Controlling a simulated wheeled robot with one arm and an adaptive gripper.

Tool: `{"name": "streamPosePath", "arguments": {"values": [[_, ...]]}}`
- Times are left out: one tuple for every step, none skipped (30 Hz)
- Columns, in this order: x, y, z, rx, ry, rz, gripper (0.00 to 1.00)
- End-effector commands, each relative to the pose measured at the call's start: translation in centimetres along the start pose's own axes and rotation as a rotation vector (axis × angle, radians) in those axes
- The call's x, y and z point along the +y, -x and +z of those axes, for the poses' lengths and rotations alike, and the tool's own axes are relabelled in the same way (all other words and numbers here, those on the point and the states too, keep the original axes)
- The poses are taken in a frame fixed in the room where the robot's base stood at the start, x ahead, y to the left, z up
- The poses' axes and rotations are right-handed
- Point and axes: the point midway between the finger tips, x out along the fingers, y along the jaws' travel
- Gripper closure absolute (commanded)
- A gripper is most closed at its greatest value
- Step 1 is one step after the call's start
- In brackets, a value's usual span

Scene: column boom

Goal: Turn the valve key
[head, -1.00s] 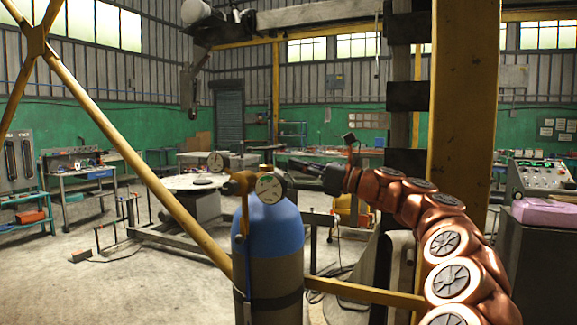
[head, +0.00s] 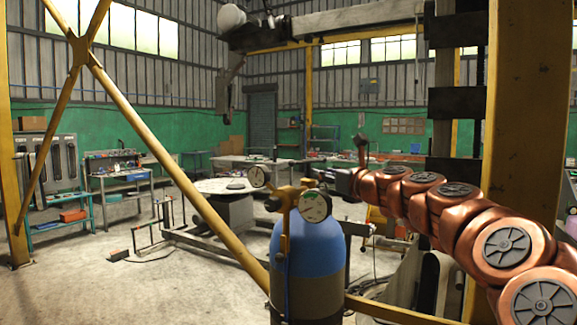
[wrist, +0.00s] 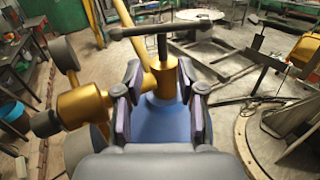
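A gas cylinder with a blue shoulder (head: 308,248) stands upright in the head view, with a brass valve (head: 286,194) on top. In the wrist view the valve key (wrist: 160,30) is a dark T-shaped bar on a short stem, rising from the brass valve body (wrist: 163,78). My gripper (wrist: 161,76) is open, its two fingers spread on either side of the valve body in the picture. The key's crossbar shows beyond the fingertips, and I see no contact. In the head view my gripper (head: 325,176) is just behind and right of the gauge; its fingers are partly hidden.
Two round gauges, one facing me (head: 315,206) and one at left (head: 258,176), stick out from the valve. A yellow diagonal brace (head: 170,165) crosses left of the cylinder. A round table (head: 222,187) stands behind. Open concrete floor lies at left.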

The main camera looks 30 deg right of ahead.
Motion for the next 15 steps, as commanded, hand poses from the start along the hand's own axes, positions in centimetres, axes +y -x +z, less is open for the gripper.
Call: {"name": "streamPosePath", "arguments": {"values": [[-0.1, 0.2, 0.2, 0.003, 0.009, -0.027, 0.61], [-0.1, 0.3, 0.2, 0.005, 0.013, -0.039, 0.61], [-0.1, 0.3, 0.1, 0.008, 0.018, -0.05, 0.61], [-0.1, 0.3, 0.1, 0.01, 0.021, -0.058, 0.61], [-0.1, 0.3, 0.1, 0.01, 0.024, -0.065, 0.61], [0.0, 0.3, 0.1, 0.011, 0.026, -0.07, 0.61], [0.1, 0.2, 0.1, 0.011, 0.028, -0.073, 0.61], [0.1, 0.1, 0.1, 0.011, 0.029, -0.074, 0.61], [0.3, -0.1, 0.1, 0.011, 0.029, -0.073, 0.61], [0.3, -0.3, 0.1, 0.011, 0.029, -0.072, 0.61], [0.4, -0.5, 0.1, 0.011, 0.029, -0.07, 0.61], [0.5, -0.9, 0.1, 0.011, 0.029, -0.067, 0.61], [0.5, -1.2, 0.2, 0.011, 0.029, -0.066, 0.61], [0.6, -1.6, 0.2, 0.01, 0.029, -0.064, 0.61], [0.6, -2.1, 0.3, 0.01, 0.029, -0.063, 0.61]]}}
